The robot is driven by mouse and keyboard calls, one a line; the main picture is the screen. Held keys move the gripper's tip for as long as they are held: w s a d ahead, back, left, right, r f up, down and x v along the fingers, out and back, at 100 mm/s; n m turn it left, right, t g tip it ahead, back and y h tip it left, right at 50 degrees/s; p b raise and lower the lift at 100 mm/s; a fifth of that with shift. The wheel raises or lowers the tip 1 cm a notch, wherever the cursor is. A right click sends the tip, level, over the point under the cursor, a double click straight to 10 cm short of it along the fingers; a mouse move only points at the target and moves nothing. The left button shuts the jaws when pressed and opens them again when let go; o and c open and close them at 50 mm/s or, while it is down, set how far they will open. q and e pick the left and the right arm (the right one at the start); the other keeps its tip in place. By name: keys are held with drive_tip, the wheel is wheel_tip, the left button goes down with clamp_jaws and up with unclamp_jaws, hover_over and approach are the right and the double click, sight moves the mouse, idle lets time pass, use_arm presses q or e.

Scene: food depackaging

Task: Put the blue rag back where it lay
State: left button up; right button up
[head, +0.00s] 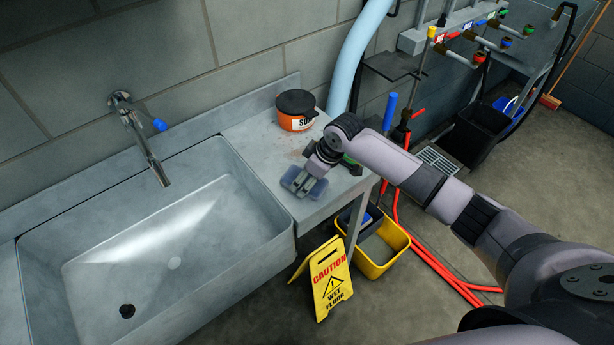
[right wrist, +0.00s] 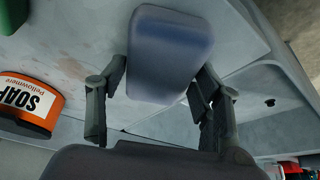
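The blue rag (head: 318,189), a folded blue-grey pad, is at the counter's front part, right of the sink, in the head view. My right gripper (head: 304,184) reaches down over it, with blue showing on both sides of the fingers. In the right wrist view the rag (right wrist: 170,55) lies between the two fingers (right wrist: 160,75), which meet its opposite sides. The gripper looks shut on it. Whether the rag touches the counter or hangs just above it is hard to tell. My left gripper is out of view.
An orange soap tub (head: 296,110) with a dark lid stands at the counter's back. A green item (head: 349,161) sits partly behind my right arm. The sink (head: 175,235) is left. A yellow caution sign (head: 328,283) and yellow bucket (head: 381,268) stand below.

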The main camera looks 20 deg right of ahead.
drive_tip(key=o, duration=0.4)
drive_tip(key=shift+c, duration=0.2)
drive_tip(key=b+v, duration=0.2)
drive_tip(key=v, duration=1)
